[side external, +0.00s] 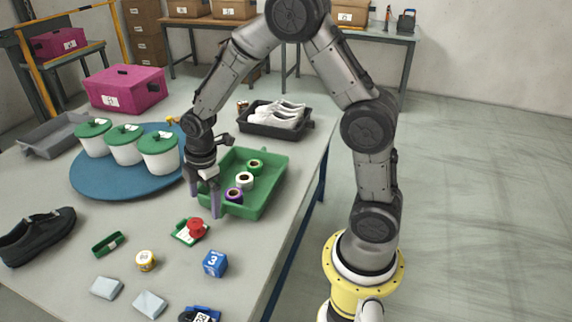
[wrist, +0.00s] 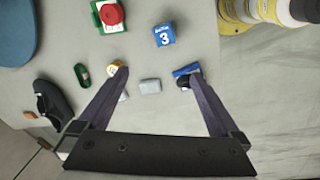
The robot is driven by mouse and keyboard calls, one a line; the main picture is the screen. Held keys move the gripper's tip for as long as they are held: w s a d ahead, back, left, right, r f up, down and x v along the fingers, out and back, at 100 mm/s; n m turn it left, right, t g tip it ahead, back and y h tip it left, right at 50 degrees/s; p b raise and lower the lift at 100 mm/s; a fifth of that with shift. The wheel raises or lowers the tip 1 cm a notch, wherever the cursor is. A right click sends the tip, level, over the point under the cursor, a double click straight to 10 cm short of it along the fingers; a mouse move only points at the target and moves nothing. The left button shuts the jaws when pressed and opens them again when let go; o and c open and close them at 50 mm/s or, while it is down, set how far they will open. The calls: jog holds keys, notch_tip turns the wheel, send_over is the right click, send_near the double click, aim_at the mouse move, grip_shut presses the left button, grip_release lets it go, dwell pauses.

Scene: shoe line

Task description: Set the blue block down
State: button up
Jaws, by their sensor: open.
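The blue block (side external: 215,263), marked with a white 3, rests on the grey table near its front right edge. It also shows in the wrist view (wrist: 164,35), beyond the fingertips and not between them. My gripper (side external: 205,212) is open and empty, pointing down beside the left wall of the green tray. In the wrist view its two fingers (wrist: 156,72) are wide apart with no object gripped. The gripper is apart from the block; its exact height above the table is hard to tell.
The green tray (side external: 270,190) holds several rolls. A red knob on a green base (side external: 192,231), a yellow-labelled roll (side external: 146,260), two pale grey blocks (side external: 150,303) and a black shoe (side external: 38,236) lie around. White tubs with green lids stand on a blue disc (side external: 88,184).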

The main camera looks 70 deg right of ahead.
jog(key=s+r+m+t, duration=0.2)
jog(key=s+r+m, duration=0.5)
jog(key=s+r, duration=0.5)
jog(key=s+r+m+t, duration=0.1)
jog(key=s+r+m, duration=0.1)
jog(key=s, duration=0.3)
jog(key=s+a+r+m+t, duration=0.1)
jog(key=s+r+m, duration=0.2)
jog(key=s+m, duration=0.1)
jog(key=shift+s+a+r, duration=0.2)
jog(key=shift+s+r, duration=0.05)
jog(key=shift+s, duration=0.5)
